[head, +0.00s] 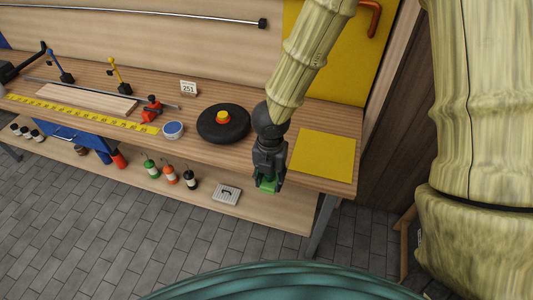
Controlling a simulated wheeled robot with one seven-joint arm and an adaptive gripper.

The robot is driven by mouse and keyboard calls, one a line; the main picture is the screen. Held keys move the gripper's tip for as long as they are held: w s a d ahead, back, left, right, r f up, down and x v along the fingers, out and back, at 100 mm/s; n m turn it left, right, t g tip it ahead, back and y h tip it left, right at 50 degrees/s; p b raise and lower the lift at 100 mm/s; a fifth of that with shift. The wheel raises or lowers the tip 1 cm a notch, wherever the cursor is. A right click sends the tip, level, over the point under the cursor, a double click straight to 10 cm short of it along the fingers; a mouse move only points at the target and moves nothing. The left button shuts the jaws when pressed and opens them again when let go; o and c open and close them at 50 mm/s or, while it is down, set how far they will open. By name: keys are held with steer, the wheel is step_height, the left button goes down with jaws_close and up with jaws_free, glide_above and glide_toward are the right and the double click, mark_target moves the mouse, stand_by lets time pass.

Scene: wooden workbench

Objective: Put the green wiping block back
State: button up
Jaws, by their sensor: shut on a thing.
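My gripper (268,181) is at the front edge of the workbench, right of the middle of the head view, pointing down. The fingers hide part of the block. A flat yellow square (322,155) lies on the bench top just right of my gripper. I cannot tell how high the block is above the lower shelf.
A black disc (224,128) with a red and yellow knob lies left of my gripper. A round blue-rimmed tin (173,130), a red clamp (152,108) and a yellow tape (80,114) lie further left. The lower shelf (265,210) holds several bottles and a grey drain-like plate (227,194).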

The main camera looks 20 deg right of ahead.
steer(key=w+d+p, duration=0.1)
steer(key=w+p, duration=0.1)
steer(key=w, duration=0.3)
steer(key=w+d+f+p, duration=0.1)
steer(key=w+p, duration=0.1)
steer(key=w, duration=0.3)
steer(key=w+d+p, duration=0.1)
steer(key=w+p, duration=0.1)
steer(key=w, duration=0.3)
steer(key=shift+w+d+f, duration=0.1)
steer(key=shift+d+f, duration=0.1)
steer(key=shift+d, duration=0.2)
steer(key=shift+f+p, duration=1.15)
steer(key=shift+f, duration=0.65)
steer(key=shift+f, duration=0.2)
steer(key=o, duration=1)
steer(key=shift+r, duration=0.1)
steer(key=shift+w+r, duration=0.1)
steer(key=shift+r, duration=0.1)
step_height(320, 180, up, 12)
steer(key=b, duration=0.3)
steer(key=shift+b, duration=0.4)
